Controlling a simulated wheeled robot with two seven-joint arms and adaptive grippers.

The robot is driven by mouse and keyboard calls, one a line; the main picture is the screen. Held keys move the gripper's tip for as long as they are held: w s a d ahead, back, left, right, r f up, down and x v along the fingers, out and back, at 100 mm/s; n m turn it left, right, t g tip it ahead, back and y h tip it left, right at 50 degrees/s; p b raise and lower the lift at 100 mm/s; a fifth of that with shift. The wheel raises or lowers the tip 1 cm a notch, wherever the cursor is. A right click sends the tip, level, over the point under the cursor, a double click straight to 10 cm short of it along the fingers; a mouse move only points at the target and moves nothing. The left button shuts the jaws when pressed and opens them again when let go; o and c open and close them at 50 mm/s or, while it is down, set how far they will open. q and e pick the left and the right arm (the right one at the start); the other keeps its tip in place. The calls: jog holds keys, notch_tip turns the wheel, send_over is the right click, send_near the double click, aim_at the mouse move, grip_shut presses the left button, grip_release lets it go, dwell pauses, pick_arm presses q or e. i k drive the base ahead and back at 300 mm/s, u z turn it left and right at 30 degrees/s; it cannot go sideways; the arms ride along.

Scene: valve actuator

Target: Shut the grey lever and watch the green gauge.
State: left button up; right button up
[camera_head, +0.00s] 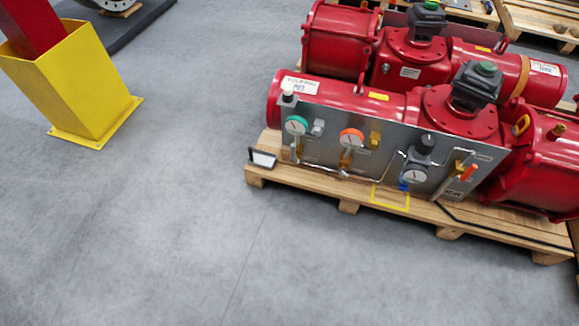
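The green-rimmed gauge (296,126) is at the left end of a grey metal panel (325,119) fixed to the front of a red valve actuator. Its dial is too small to read. A small light-grey part (318,127) just right of it looks like the grey lever. Whether it stands open or shut is too small to tell. Neither of my grippers is in view.
The panel also carries an orange-rimmed gauge (351,138), a white-faced gauge (414,177) and an orange handle (469,172). The actuator rests on a wooden pallet (348,193). A yellow post base (75,85) stands left. Grey floor (180,230) is clear in front.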

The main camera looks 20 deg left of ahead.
aim_at(292, 146)
jog(key=k, duration=0.8)
jog(key=u, duration=0.95)
jog(key=i, duration=0.65)
jog(key=u, duration=0.75)
jog(key=i, duration=1.55)
jog(key=z, duration=0.75)
